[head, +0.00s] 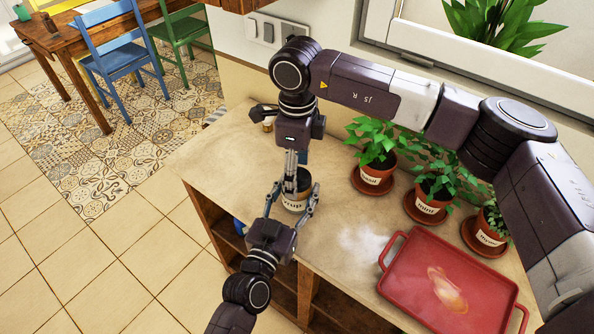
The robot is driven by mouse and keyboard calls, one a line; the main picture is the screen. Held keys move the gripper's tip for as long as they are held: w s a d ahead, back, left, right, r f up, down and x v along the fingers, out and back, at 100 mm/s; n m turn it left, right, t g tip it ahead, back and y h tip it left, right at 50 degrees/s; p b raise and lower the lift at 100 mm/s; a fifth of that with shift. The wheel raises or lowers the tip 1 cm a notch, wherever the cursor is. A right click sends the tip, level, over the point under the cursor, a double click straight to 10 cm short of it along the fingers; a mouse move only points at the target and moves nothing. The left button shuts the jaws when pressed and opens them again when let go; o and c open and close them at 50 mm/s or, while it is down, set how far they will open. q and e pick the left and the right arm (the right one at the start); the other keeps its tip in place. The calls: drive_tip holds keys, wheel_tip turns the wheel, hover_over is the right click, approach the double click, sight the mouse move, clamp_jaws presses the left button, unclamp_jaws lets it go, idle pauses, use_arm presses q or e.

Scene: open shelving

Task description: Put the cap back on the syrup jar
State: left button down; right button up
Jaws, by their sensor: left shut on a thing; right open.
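The syrup jar (294,205), with a pale label reading "...rup", stands upright on the counter. My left gripper (292,201) reaches in from the front, its fingers on either side of the jar, shut on it. My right gripper (290,184) points down from above, its fingers at the jar's top; it is open. The jar's upper part looks dark, and the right fingers partly cover it. I cannot tell whether this dark part is the cap seated on the jar or the jar itself.
Potted herbs labelled basil (374,168), mint (427,206) and thyme (489,238) stand on saucers to the right. A red tray (420,285) lies at the front right, beside a white powdery patch (363,245). A small amber object (268,124) is behind the grippers. Counter left of the jar is clear.

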wheel_tip(320, 180, up, 12)
idle(0.4)
use_arm(q)
drive_tip(key=c, duration=0.8)
unclamp_jaws()
drive_tip(key=shift+s, duration=0.15)
drive_tip(key=v, duration=1.1)
drive_tip(key=shift+s+a, duration=0.2)
drive_tip(key=shift+s, duration=0.15)
